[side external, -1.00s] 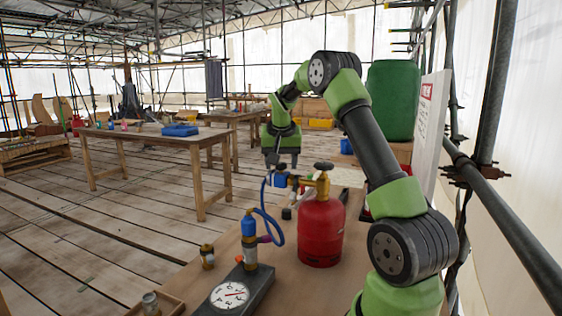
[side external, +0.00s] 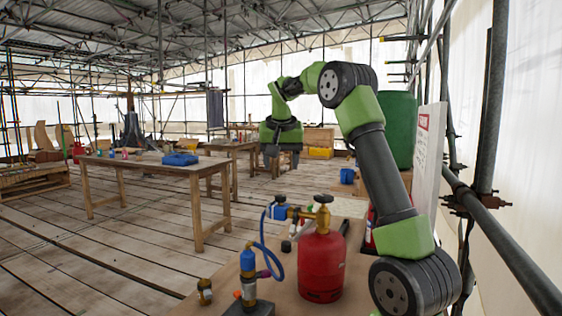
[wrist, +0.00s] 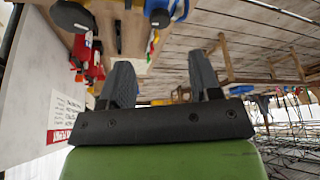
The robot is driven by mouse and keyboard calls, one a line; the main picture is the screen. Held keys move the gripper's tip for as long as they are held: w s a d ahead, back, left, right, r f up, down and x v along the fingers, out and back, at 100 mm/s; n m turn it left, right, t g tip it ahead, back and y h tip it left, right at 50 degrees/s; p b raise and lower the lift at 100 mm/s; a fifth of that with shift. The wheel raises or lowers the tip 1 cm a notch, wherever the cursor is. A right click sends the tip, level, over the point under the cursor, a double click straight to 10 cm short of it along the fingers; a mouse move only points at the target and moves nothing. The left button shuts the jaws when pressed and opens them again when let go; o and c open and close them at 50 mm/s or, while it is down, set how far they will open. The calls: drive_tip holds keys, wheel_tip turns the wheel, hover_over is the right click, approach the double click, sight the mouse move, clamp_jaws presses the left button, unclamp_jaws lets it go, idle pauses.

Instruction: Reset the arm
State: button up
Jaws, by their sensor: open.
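My gripper (side external: 281,160) hangs in the air in the side view, above and behind the red gas cylinder (side external: 321,262). In the wrist view my gripper (wrist: 163,80) shows two dark fingers spread apart with nothing between them. The red cylinder stands upright on the near workbench with a brass valve on top. A blue hose (side external: 266,240) runs from its regulator (side external: 280,208) to a blue torch (side external: 247,262), which stands upright in a dark base. My gripper touches none of these.
A small brass fitting (side external: 205,290) stands at the left of the near workbench. A white sign board (side external: 428,160) and scaffold poles (side external: 493,100) are close on the right. A wooden table (side external: 155,163) with a blue case (side external: 180,159) stands further left. The air around my gripper looks clear.

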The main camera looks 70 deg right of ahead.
idle(0.4)
drive_tip(key=s+a+r+n+t+y, duration=0.1)
drive_tip(key=a+r+n+t, duration=0.1)
drive_tip(key=a, duration=0.7)
drive_tip(key=s+a+r+n+t+y, duration=0.1)
drive_tip(key=a+r+n, duration=0.1)
drive_tip(key=a, duration=0.6)
drive_tip(key=s+a+f+n+t+y, duration=0.2)
drive_tip(key=s+a+f+n+y, duration=0.2)
drive_tip(key=s+a, duration=0.7)
drive_tip(key=a+f+n, duration=0.1)
drive_tip(key=a, duration=0.1)
drive_tip(key=shift+s+a+f, duration=0.2)
drive_tip(key=shift+s+a, duration=0.1)
drive_tip(key=shift+s, duration=0.1)
